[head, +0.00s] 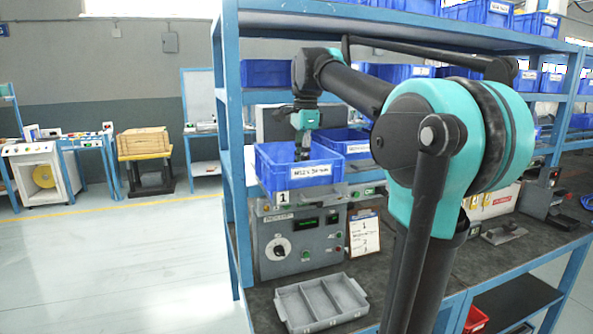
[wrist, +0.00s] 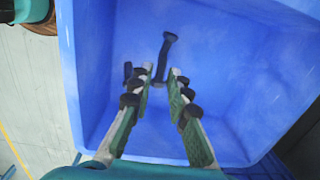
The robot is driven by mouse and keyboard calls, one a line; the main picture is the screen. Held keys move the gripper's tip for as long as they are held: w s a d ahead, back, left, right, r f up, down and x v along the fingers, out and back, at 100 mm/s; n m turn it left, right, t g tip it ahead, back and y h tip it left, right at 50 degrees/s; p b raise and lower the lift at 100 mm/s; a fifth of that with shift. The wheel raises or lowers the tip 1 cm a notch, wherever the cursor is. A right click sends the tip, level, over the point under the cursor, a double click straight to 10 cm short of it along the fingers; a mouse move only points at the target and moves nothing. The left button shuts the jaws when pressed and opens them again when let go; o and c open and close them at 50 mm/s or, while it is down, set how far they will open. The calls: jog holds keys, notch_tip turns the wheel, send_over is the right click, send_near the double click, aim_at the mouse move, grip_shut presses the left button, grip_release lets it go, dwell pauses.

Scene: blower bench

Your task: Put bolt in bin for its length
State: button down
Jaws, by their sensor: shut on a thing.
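A blue bin (head: 275,175) stands on the shelf, with a white label that seems to begin with M12; its length figure is too small to read surely. My gripper (head: 303,150) reaches down into this bin, its tips hidden behind the front wall in the head view. In the wrist view, my gripper (wrist: 161,80) is shut on a dark bolt (wrist: 166,55), whose far end sticks out beyond the fingertips. A short dark piece (wrist: 127,72), perhaps another bolt, shows left of the fingers. The blue bin's floor (wrist: 225,60) surrounds them. I cannot tell whether the held bolt touches it.
Another blue bin (head: 345,142) stands to the right. A grey three-compartment tray (head: 288,312) lies on the bench and looks empty. A grey control box (head: 273,240) and a card (head: 364,235) stand below the shelf. A blue rack post (head: 234,160) rises left of the bin.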

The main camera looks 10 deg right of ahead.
jog(key=shift+f, duration=0.8)
jog(key=shift+w+a+f, duration=0.15)
jog(key=shift+w+f, duration=0.05)
jog(key=shift+w, duration=0.45)
jog(key=shift+w+a+f, duration=0.1)
jog(key=shift+w+f, duration=0.1)
jog(key=shift+w, duration=0.45)
jog(key=shift+w+a+f, duration=0.15)
jog(key=shift+w+f, duration=0.05)
jog(key=shift+w, duration=0.45)
jog(key=shift+f, duration=0.15)
jog(key=c, duration=1.7)
grip_release()
jog(key=r, duration=1.2)
jog(key=shift+s+d+r, duration=0.1)
jog(key=shift+s+d, duration=0.05)
jog(key=shift+d, duration=0.2)
